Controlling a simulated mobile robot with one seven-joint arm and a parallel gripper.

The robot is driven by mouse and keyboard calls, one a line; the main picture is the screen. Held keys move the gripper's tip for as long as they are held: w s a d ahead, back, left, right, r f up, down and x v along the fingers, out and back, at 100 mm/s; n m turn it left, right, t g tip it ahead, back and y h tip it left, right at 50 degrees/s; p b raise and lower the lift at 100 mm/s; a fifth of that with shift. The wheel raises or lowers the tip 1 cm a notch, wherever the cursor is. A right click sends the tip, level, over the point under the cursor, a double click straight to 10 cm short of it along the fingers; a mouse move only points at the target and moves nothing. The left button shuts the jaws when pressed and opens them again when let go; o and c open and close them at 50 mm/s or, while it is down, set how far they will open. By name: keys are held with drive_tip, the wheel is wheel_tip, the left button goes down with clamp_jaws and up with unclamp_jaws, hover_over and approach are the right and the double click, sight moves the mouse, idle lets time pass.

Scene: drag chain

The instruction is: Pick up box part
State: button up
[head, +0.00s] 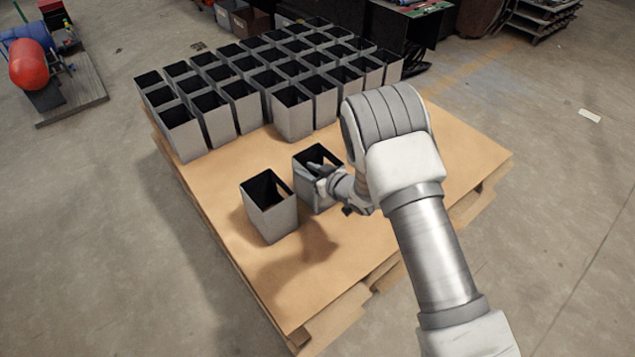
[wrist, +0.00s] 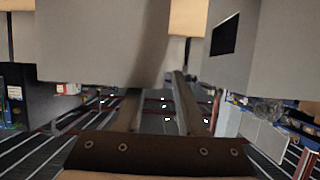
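Two grey open-top box parts stand apart at the front of the pallet in the head view. The left one (head: 272,218) stands free. The right one (head: 311,190) is partly covered by my gripper (head: 322,176), which is at its upper right side. In the wrist view, a large plain box wall (wrist: 95,45) fills the upper left. My gripper's two fingers (wrist: 157,98) are spread with a gap between them. The left finger's tip is hidden behind that wall, and the right finger runs up beside its edge. I cannot tell whether either finger touches the box.
Several rows of box parts (head: 240,108) fill the back of the cardboard-topped pallet (head: 215,205). The cardboard front and right are clear. A red and blue machine (head: 32,65) stands on the floor at left. Dark equipment (head: 400,30) stands behind the pallet.

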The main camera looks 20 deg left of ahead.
drive_tip(key=shift+x, duration=0.9)
clamp_jaws()
idle(0.7)
drive_tip(key=shift+w+r, duration=0.1)
